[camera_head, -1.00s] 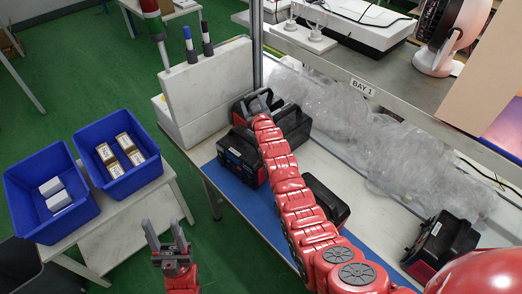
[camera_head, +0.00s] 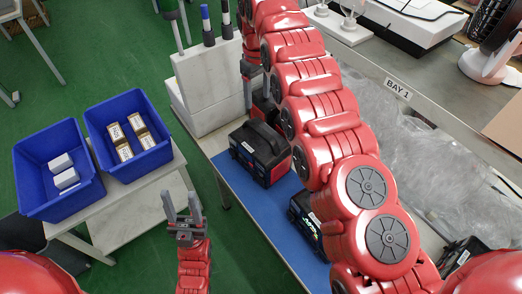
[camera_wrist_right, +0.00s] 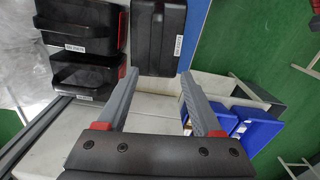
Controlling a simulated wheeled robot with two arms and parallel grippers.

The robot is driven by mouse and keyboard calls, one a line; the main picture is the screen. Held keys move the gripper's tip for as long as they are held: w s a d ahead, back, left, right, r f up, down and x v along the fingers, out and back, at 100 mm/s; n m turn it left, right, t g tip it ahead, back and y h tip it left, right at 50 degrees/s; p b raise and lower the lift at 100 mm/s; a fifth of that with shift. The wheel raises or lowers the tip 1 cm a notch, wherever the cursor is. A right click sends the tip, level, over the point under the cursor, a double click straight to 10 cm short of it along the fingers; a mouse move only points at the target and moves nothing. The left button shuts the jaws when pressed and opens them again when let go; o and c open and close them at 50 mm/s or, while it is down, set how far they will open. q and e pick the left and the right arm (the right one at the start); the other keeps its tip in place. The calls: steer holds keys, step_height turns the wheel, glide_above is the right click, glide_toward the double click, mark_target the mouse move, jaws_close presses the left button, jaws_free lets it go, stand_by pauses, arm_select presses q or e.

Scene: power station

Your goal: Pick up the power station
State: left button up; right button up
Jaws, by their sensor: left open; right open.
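A black power station with red ends (camera_head: 262,152) stands on the blue mat (camera_head: 238,178) at the bench's left end. Another (camera_head: 264,106) stands just behind it, partly hidden by my right arm. A third (camera_head: 303,222) is nearer, partly behind that arm. A fourth (camera_head: 462,254) is at the right. My right gripper (camera_wrist_right: 158,76) is open and empty; three power stations show beyond its fingers in the wrist view, one ahead (camera_wrist_right: 160,38) and two at left (camera_wrist_right: 90,28) (camera_wrist_right: 85,82). My left gripper (camera_head: 183,207) is open and empty, left of the bench.
Two blue bins (camera_head: 58,172) (camera_head: 128,132) with small boxes stand on a side table (camera_head: 120,205) at left. A pale block (camera_head: 208,85) with markers stands behind the bench's left end. A shelf marked BAY 1 (camera_head: 430,85) and clear plastic wrap (camera_head: 420,150) border the right.

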steer(key=b, duration=0.6)
glide_above(261, 130)
steer(key=a, duration=0.1)
steer(key=f, duration=0.7)
steer(key=shift+s, duration=0.2)
steer(key=shift+w+f, duration=0.1)
steer(key=shift+f, duration=0.2)
steer(key=shift+d+f+p, duration=0.15)
steer(key=shift+f+p, duration=1.2)
steer(key=shift+f, duration=0.95)
steer(key=f, duration=0.2)
steer(key=f+p, duration=0.1)
steer(key=f, duration=0.1)
steer(key=shift+w+d+f, duration=0.1)
steer(key=shift+d, duration=0.2)
steer(key=shift+w+a+f, duration=0.1)
steer(key=shift+f, duration=0.1)
steer(key=shift+f, duration=0.15)
jaws_close()
